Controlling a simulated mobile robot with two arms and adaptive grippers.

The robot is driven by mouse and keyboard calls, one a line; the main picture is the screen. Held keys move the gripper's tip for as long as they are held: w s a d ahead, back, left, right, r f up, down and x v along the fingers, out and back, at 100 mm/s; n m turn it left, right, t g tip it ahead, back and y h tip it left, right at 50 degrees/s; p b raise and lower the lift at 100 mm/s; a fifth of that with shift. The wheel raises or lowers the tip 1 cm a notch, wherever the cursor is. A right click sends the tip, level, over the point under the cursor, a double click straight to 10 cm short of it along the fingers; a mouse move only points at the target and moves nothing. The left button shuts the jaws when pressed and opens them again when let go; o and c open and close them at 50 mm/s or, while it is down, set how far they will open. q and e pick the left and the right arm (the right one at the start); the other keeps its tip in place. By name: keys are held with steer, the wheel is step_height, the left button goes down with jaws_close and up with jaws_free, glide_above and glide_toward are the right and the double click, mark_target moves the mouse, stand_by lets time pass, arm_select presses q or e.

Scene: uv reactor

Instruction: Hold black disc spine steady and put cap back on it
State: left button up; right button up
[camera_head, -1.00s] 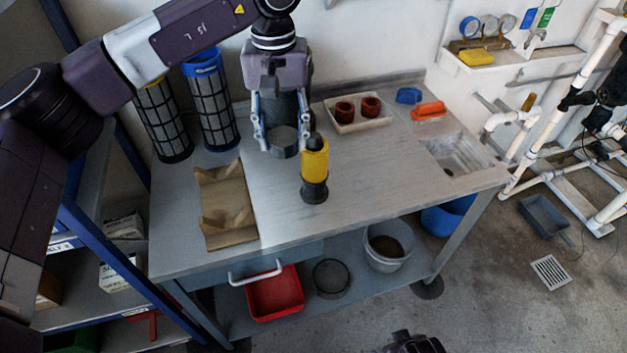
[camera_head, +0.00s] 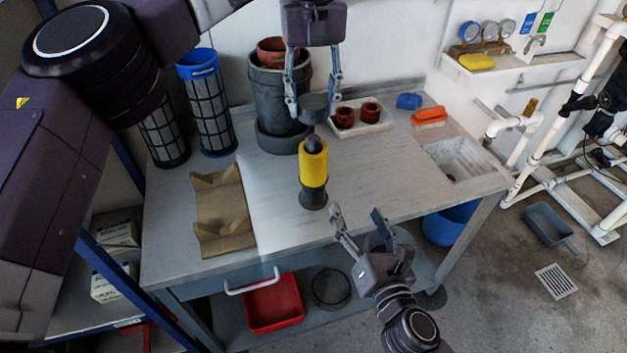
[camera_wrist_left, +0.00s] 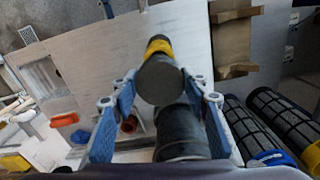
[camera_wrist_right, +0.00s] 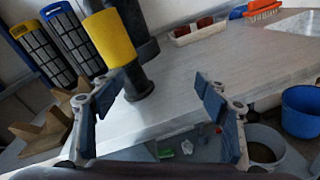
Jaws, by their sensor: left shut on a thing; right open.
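The black disc spine (camera_head: 313,197) stands upright on the bench with a yellow sleeve around it and a black stub on top. It also shows in the right wrist view (camera_wrist_right: 138,84). My left gripper (camera_head: 314,110) is shut on the dark round cap (camera_head: 314,104) and holds it above and slightly behind the spine's top. In the left wrist view the cap (camera_wrist_left: 160,80) sits between the fingers and partly hides the spine. My right gripper (camera_head: 356,213) is open and empty, at the bench's front edge, to the right of and in front of the spine.
A dark housing (camera_head: 278,92) with a red-brown pot on top stands behind the spine. Two mesh cartridges (camera_head: 212,115) stand at the left. A brown cardboard cradle (camera_head: 224,208) lies left of the spine. A tray with red cups (camera_head: 382,124) is behind right. The bench right of the spine is clear.

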mark_target(313, 138)
arm_select(q)
steer(key=shift+r, duration=0.15)
arm_select(e)
steer(key=a+n+y, duration=0.1)
steer(key=n, duration=0.1)
steer(key=a+n+y, duration=0.1)
steer(key=a+n, duration=0.1)
steer(key=s+a+r+n+y, duration=0.1)
steer(key=n, duration=0.2)
steer(key=shift+a+r, duration=0.1)
steer(key=shift+a, duration=0.3)
steer(key=shift+w, duration=0.1)
arm_select(q)
steer(key=shift+w, duration=0.1)
arm_select(e)
steer(key=x, duration=1.2)
steer(key=shift+a, duration=0.1)
steer(key=c, duration=1.8)
arm_select(q)
steer(key=shift+f, duration=2.5)
steer(key=shift+f, duration=0.1)
